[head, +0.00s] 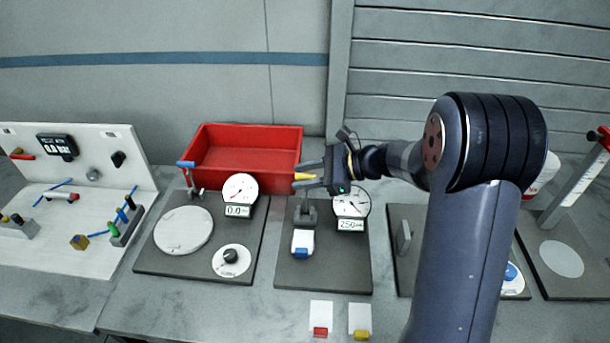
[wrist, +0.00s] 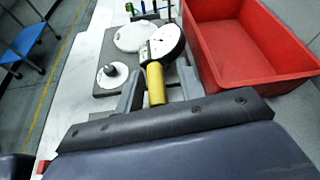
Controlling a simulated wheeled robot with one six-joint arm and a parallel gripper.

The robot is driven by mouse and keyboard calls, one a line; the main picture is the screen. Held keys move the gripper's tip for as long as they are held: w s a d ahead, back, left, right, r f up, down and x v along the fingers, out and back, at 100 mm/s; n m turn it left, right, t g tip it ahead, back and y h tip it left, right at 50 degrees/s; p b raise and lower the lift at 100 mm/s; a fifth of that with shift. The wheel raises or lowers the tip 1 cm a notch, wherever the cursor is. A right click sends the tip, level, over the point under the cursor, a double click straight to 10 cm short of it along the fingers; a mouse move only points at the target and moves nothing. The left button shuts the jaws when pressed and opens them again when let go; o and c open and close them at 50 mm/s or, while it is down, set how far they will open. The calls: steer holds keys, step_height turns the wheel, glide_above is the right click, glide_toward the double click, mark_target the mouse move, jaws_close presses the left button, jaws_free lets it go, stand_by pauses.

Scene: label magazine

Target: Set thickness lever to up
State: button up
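The thickness gauge stands on a dark plate (head: 345,272), with a round dial (head: 350,202) and a small display reading about 250. A white label piece with a blue end (head: 301,252) lies under its grey foot. The lever's yellow handle (head: 304,176) shows at my gripper (head: 309,175), above the gauge. The yellow handle also shows in the wrist view (wrist: 156,84), between the two fingers. The fingers are apart, with a clear gap on the handle's right side and little gap on its left. My gripper hides the lever's arm and joint.
A red bin (head: 250,180) stands behind. To the left is another plate with a white disc (head: 184,231), a dial (head: 240,188), a knob (head: 231,257) and a blue-ended lever (head: 186,164). Red-ended (head: 320,320) and yellow-ended (head: 360,322) label pieces lie in front.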

steer(key=b+v, duration=0.2)
steer(key=v, duration=0.8)
steer(key=shift+d+r, duration=0.15)
steer(key=shift+d, duration=0.25)
steer(key=shift+a, duration=0.15)
steer(key=p+x, duration=0.2)
steer(key=x, duration=0.8)
steer(key=shift+a, duration=0.25)
steer(key=shift+s+f, duration=0.2)
